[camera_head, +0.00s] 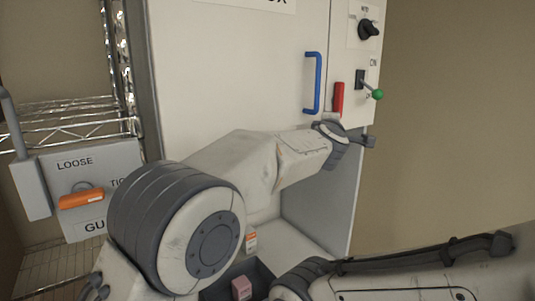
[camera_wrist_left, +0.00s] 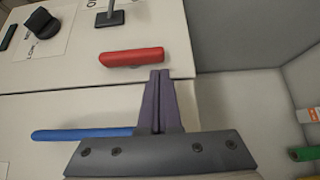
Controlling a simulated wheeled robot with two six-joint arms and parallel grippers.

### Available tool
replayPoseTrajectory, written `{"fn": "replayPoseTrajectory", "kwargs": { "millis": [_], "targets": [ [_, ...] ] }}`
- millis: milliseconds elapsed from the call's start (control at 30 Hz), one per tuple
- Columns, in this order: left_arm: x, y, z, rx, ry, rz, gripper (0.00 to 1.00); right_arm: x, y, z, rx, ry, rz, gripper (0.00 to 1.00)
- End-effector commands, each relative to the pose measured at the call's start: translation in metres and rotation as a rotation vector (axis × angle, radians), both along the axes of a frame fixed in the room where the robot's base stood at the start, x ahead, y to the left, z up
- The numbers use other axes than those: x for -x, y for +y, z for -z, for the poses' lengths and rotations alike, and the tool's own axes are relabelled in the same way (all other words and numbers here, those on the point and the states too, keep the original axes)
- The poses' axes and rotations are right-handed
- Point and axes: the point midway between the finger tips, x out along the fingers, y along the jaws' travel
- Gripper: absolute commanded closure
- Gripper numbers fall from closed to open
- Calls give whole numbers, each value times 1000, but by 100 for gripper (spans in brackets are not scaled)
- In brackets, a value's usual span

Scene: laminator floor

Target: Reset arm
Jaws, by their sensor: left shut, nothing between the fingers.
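My left gripper (camera_head: 370,141) is at the front of a white cabinet (camera_head: 230,80), just below the red handle (camera_head: 338,99). In the left wrist view its two fingers (camera_wrist_left: 160,74) are closed together and empty. Their tips are close to the lower edge of the red handle (camera_wrist_left: 132,57); I cannot tell whether they touch it. A blue handle (camera_head: 312,83) is on the cabinet door, and it also shows left of the fingers in the left wrist view (camera_wrist_left: 82,134). My right arm crosses the lower right of the head view; its gripper is not visible.
A black knob (camera_head: 369,29) and a green-tipped lever (camera_head: 377,94) are on the cabinet's right panel. A grey panel with an orange handle (camera_head: 81,198) hangs by a wire rack at left. A dark bin (camera_head: 262,273) holds a pink block (camera_head: 241,287).

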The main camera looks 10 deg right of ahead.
Motion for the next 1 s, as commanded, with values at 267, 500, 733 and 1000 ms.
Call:
{"fn": "replayPoseTrajectory", "kwargs": {
  "millis": [267,500,733,1000],
  "targets": [
    [58,-35,2,0,1,8,100,0,0,14,0,0,2,0],
    [86,-50,1,-1,1,6,100,0,0,20,0,0,3,0],
    [90,-52,1,-8,0,4,100,0,0,20,0,0,3,0],
    [45,37,65,-393,-25,38,100,0,0,20,0,0,3,0]
  ]
}}
